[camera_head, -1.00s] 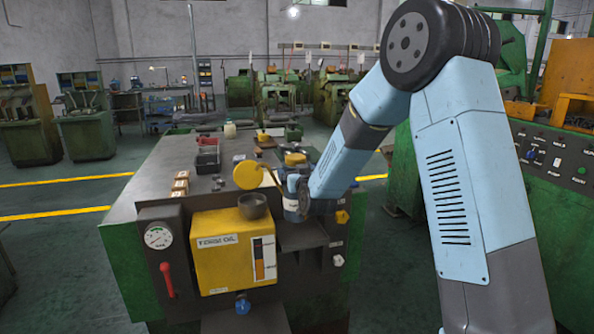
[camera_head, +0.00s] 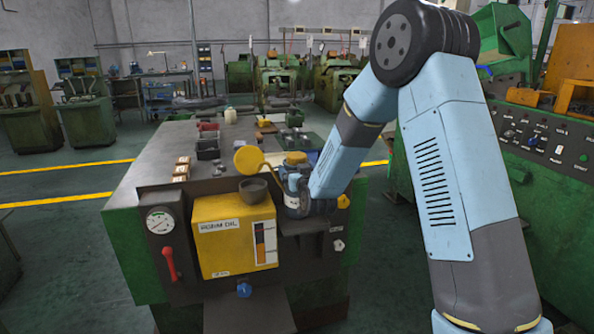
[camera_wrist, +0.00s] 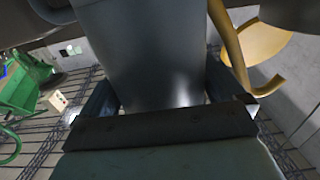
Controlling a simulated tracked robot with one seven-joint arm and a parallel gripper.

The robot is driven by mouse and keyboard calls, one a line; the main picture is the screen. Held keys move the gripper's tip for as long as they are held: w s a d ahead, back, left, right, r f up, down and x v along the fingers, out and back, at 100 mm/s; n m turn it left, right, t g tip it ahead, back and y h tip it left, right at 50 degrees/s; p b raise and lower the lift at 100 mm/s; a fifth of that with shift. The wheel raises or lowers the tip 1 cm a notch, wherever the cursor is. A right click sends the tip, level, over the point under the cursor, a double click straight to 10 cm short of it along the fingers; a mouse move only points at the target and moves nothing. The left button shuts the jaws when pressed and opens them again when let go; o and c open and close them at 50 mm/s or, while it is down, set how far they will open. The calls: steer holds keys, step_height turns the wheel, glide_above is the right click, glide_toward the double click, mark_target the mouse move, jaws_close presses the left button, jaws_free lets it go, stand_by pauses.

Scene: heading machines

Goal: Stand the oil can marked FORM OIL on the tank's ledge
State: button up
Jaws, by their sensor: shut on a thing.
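The yellow tank (camera_head: 235,255), with a partly legible OIL label, is on the front of the machine. A dark ledge (camera_head: 303,227) juts out to its right. My gripper (camera_head: 303,194) is shut on a dark blue oil can (camera_head: 292,203) with a yellow top and pale label. The can looks upright, at or just above the ledge; contact cannot be told. Its marking is unreadable. In the wrist view, the grey-blue can body (camera_wrist: 150,60) fills the space between the fingers of my gripper (camera_wrist: 155,98).
A round yellow lid (camera_head: 248,160) on a bent arm stands above the dark filler cup (camera_head: 253,190), close left of the can. A red lever (camera_head: 169,262) and gauge (camera_head: 160,220) are further left. Trays and small parts lie on the machine top behind.

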steer(key=shift+f, duration=0.4)
stand_by(0.3)
steer(key=o, duration=1.6)
steer(key=shift+f, duration=0.1)
steer(key=shift+s, duration=0.1)
steer(key=v, duration=1.3)
steer(key=s+d+r+m+g+h, duration=0.1)
steer(key=s+d+r+g+h, duration=0.2)
steer(key=s+d+r+g, duration=0.6)
steer(key=s+d, duration=0.3)
steer(key=s, duration=0.4)
steer(key=s+d+r+m+g+h, duration=0.1)
steer(key=s+d+r, duration=0.2)
steer(key=s, duration=0.5)
steer(key=s+d+r+m+g+h, duration=0.1)
steer(key=s+d+r, duration=0.1)
steer(key=s+d, duration=0.3)
steer(key=shift+s+d+r+g, duration=0.2)
steer(key=shift+s, duration=0.75)
steer(key=shift+s+d+r+g, duration=0.15)
steer(key=shift+s+g, duration=0.05)
steer(key=shift+s, duration=0.75)
